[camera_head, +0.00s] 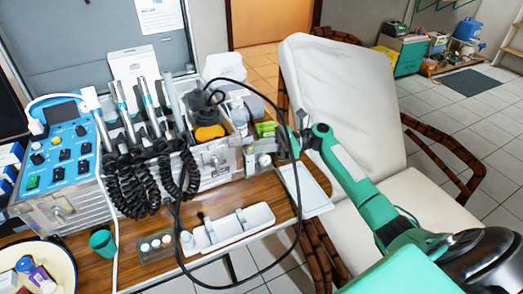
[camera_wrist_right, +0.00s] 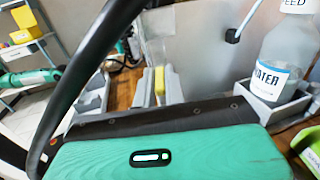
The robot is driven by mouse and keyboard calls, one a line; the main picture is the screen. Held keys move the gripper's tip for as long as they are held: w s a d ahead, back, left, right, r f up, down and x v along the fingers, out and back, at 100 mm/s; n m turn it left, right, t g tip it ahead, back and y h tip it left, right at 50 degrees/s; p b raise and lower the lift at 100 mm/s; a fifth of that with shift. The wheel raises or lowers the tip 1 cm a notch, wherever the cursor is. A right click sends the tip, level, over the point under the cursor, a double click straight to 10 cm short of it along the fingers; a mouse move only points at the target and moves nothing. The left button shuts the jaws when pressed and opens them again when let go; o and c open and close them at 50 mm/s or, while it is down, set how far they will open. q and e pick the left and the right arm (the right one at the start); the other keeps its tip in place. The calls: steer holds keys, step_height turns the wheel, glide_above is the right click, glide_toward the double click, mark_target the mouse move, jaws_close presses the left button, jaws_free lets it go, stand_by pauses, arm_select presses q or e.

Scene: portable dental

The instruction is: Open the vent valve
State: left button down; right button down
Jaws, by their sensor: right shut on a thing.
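My right gripper (camera_head: 292,140) is at the right end of the metal dental case (camera_head: 217,160), its arm reaching in from the lower right. It is shut on a small part there, which appears to be the vent valve. The valve is hidden by the gripper, so its handle position cannot be told. My left gripper is not in view in the head view.
A black hose (camera_head: 300,210) loops around in front of the case, and crosses the left of the wrist view. A water bottle (camera_wrist_right: 285,50) stands in a grey holder. Handpieces (camera_head: 120,100) with coiled cords stand left. A white tray (camera_head: 308,190) overhangs the table's right edge beside the dental chair (camera_head: 335,100).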

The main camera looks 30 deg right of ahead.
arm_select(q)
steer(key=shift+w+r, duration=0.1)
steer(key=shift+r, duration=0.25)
arm_select(e)
steer(key=shift+w+n+g, duration=0.1)
steer(key=shift+n+g, duration=0.2)
steer(key=shift+g, duration=0.2)
steer(key=c, duration=1.5)
jaws_free()
steer(key=shift+o, duration=0.2)
